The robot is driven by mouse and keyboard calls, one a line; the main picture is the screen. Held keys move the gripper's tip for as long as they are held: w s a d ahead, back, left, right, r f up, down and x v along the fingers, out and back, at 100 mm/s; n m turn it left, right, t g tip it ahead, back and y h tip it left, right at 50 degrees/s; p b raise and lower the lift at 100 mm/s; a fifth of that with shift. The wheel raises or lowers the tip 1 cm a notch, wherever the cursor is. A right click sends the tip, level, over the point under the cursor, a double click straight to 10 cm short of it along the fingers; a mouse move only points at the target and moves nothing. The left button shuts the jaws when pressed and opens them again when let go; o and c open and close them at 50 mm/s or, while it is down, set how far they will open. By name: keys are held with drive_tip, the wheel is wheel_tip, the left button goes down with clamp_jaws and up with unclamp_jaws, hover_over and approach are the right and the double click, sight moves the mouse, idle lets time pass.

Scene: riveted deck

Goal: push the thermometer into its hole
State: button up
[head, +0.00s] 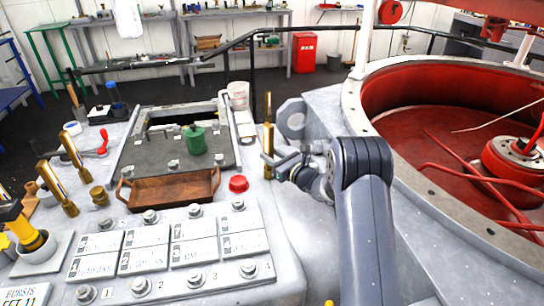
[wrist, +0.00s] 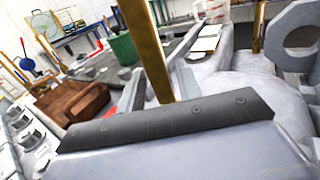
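An upright brass thermometer (head: 268,150) stands at my gripper (head: 276,160), over the grey deck right of the wooden tray. My gripper reaches it from the right, and its fingers appear closed around the rod. In the wrist view the thermometer (wrist: 147,48) rises close up, slightly tilted in the picture. Its lower end is hidden there behind the dark grey edge of my gripper. The hole is not visible in either view. I cannot tell whether the thermometer's lower end is in it.
A grey ring lug (head: 291,118) stands just behind my gripper, with a thin brass rod (head: 268,106) near it. A red knob (head: 238,184) and a wooden tray (head: 170,188) lie to the left. The large red drum (head: 440,110) fills the right. Other brass rods (head: 57,188) stand far left.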

drive_tip(key=shift+o, duration=0.9)
drive_tip(key=v, duration=1)
drive_tip(key=shift+s+d+b, duration=0.25)
drive_tip(key=shift+b, duration=0.1)
drive_tip(key=x, duration=1.1)
drive_tip(key=shift+s+p, duration=0.1)
drive_tip(key=shift+p, duration=0.25)
drive_tip(key=shift+d+r+p, duration=0.1)
drive_tip(key=shift+r+p, duration=0.2)
drive_tip(key=shift+s, duration=0.1)
